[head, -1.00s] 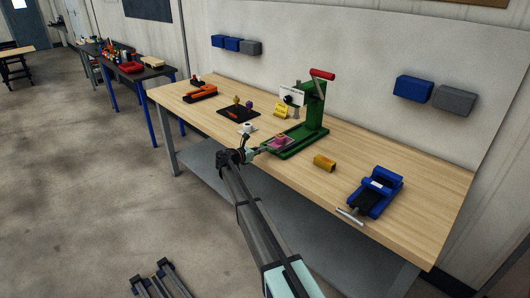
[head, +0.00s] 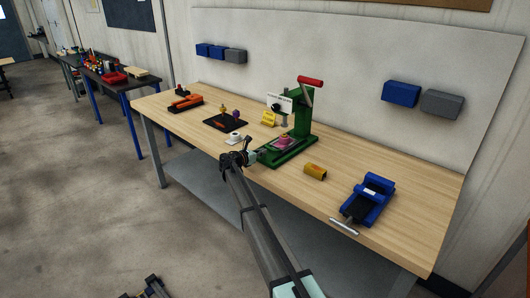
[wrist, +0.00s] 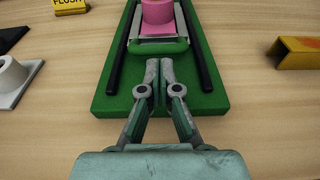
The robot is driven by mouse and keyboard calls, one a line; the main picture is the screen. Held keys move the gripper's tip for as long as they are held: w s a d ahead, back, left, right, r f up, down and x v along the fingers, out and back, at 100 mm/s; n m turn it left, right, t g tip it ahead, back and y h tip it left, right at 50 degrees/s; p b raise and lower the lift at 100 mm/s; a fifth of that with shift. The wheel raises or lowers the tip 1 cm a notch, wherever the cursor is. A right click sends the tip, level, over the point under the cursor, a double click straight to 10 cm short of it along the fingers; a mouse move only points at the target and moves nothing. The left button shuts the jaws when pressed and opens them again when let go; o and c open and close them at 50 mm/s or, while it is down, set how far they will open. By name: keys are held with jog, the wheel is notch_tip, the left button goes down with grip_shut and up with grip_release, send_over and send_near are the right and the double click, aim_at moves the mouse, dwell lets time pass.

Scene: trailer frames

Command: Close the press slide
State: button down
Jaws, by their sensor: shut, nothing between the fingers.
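The green press (head: 301,124) stands on the workbench with its red-handled lever raised. Its slide (wrist: 178,30) is a pale metal carriage with a green front edge, between two dark rails on the green base (wrist: 112,104). A pink cylindrical piece (wrist: 157,12) sits on a pink plate on the slide; it also shows in the head view (head: 285,141), close to the press column. My gripper (wrist: 159,64) is shut and empty over the front of the base. Its fingertips are at the slide's green front edge; I cannot tell whether they touch.
A yellow block (head: 315,172) and a blue vise (head: 367,199) lie right of the press. A white spool-like part (head: 234,138) sits close left of my gripper. A yellow sign (head: 269,118) and a black tray (head: 225,122) are farther left.

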jog(key=b+v, duration=0.3)
jog(key=v, duration=0.7)
jog(key=s+d+f+m+g+y, duration=0.2)
jog(key=s+d+f+m+g, duration=0.3)
jog(key=s+f, duration=0.7)
jog(key=s+d+f+m+g+y, duration=0.1)
jog(key=s+d+f+m+y, duration=0.1)
jog(key=s+f+m, duration=0.8)
jog(key=s+d+f+m+g+y, duration=0.3)
jog(key=s+d+f+g, duration=0.1)
jog(key=s+f, duration=1)
jog(key=s+d+f+m+g+y, duration=0.1)
jog(key=s+d+f+m+g, duration=0.1)
jog(key=s, duration=1.3)
jog(key=s+d+f+m+g+y, duration=0.2)
jog(key=s+f+m+g, duration=0.1)
jog(key=s, duration=1.3)
jog(key=s+d+f+m+g+y, duration=0.1)
jog(key=s+d+f+m+g, duration=0.1)
jog(key=s, duration=1.3)
notch_tip(320, 180, down, 3)
jog(key=shift+s+r+m+g+y, duration=0.2)
jog(key=shift+s+m+g+y, duration=0.1)
jog(key=shift+m, duration=0.5)
